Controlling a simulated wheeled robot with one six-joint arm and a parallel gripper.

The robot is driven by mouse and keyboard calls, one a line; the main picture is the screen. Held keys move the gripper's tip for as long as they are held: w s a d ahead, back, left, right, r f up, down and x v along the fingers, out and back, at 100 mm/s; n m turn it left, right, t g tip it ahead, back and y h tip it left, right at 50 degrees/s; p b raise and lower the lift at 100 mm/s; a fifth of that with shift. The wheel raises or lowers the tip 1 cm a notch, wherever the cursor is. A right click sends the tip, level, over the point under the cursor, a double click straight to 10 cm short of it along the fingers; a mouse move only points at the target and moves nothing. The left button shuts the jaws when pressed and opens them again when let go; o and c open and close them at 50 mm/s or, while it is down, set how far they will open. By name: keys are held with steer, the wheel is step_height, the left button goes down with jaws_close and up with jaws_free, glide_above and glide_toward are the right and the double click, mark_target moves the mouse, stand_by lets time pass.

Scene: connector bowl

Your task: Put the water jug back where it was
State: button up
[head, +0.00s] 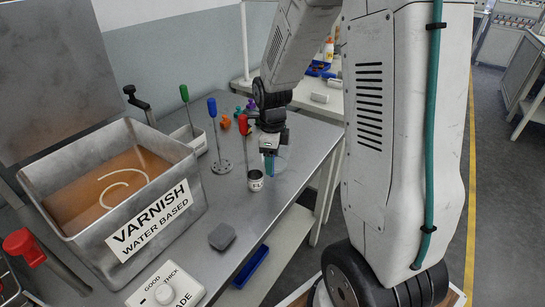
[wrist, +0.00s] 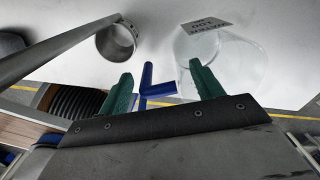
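The water jug is clear and see-through. In the wrist view the jug (wrist: 243,62) stands at the upper right with a dark printed label, partly behind my right finger. In the head view the jug (head: 284,158) shows faintly at the table's right edge, beside and partly behind my fingers. My gripper (head: 270,166) is low over the table there. In the wrist view the green fingers of my gripper (wrist: 162,70) are spread wide apart. A blue angled piece (wrist: 147,76) shows between them, next to the jug; I cannot tell whether it is the handle. Neither finger visibly clamps it.
A small metal cup (head: 255,181) stands just left of my gripper. Upright tools with green, blue (head: 212,107) and red handles stand behind it. The varnish tank (head: 118,239) fills the left. A grey block (head: 222,236) and a white gauge (head: 166,288) lie in front.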

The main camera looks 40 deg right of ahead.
step_height(320, 180, up, 12)
steer(key=s+a+r+n, duration=0.2)
steer(key=s+a+n, duration=0.1)
steer(key=s+n, duration=0.4)
steer(key=s+a+r+n, duration=0.3)
steer(key=s+n, duration=0.5)
steer(key=n, duration=0.3)
steer(key=s+a+r+n+t, duration=0.1)
steer(key=s+a+r+n, duration=0.1)
steer(key=s+a+n, duration=0.3)
steer(key=s+n, duration=0.2)
steer(key=n, duration=0.2)
steer(key=shift+s+a+r+n, duration=0.2)
steer(key=shift+s+n, duration=0.1)
steer(key=shift+s, duration=0.1)
